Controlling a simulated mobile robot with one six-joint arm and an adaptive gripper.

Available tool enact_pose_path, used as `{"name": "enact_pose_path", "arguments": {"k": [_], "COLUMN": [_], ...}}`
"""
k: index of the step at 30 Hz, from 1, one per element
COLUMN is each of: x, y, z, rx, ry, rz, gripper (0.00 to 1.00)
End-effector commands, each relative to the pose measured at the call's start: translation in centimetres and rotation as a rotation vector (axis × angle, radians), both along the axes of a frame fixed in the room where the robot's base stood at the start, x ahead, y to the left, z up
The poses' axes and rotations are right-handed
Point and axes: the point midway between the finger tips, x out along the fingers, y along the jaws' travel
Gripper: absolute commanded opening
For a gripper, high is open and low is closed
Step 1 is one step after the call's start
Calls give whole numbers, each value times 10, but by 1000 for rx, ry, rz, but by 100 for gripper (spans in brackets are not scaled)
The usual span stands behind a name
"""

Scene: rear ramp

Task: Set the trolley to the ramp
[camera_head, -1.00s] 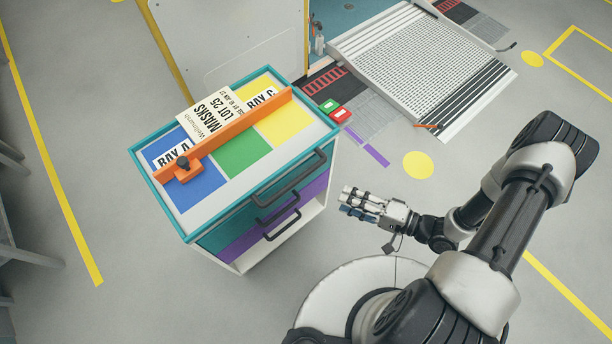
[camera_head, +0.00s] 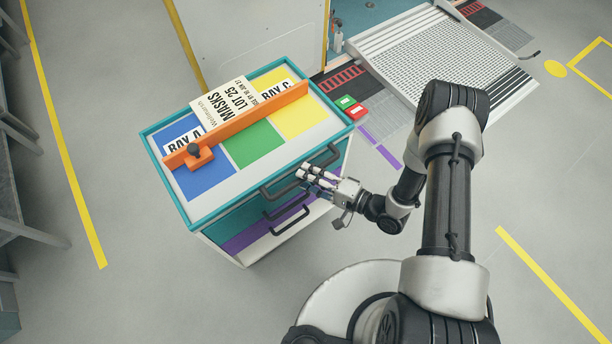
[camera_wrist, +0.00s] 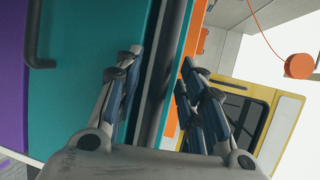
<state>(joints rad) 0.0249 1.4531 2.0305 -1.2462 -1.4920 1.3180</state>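The trolley (camera_head: 228,207) stands upright left of centre, with a teal rim, a top with blue, green and yellow fields, and dark bar handles on its front. My gripper (camera_head: 307,178) is at that front, by the upper handle (camera_head: 325,157). In the wrist view my gripper (camera_wrist: 160,95) is open, with a dark bar (camera_wrist: 166,70) running between its fingers; whether they touch it I cannot tell. The ramp (camera_head: 440,58) lies at the upper right, ribbed and pale, partly hidden by my arm.
An orange bar (camera_head: 240,124) and a white MASKS card (camera_head: 222,104) lie on the trolley's top. Red and green blocks (camera_head: 351,107) sit on the floor between trolley and ramp. A white panel (camera_head: 255,40) stands behind. Floor is clear at lower left.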

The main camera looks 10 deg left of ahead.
Motion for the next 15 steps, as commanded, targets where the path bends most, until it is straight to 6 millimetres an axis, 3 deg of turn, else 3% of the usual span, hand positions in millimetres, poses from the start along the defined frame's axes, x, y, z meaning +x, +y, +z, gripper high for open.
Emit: {"name": "enact_pose_path", "arguments": {"k": [5, 15], "x": [4, 4], "y": [12, 12], "z": [-2, -2], "rx": [0, 1], "ry": [-1, 0], "rz": [0, -1], "gripper": [36, 33]}}
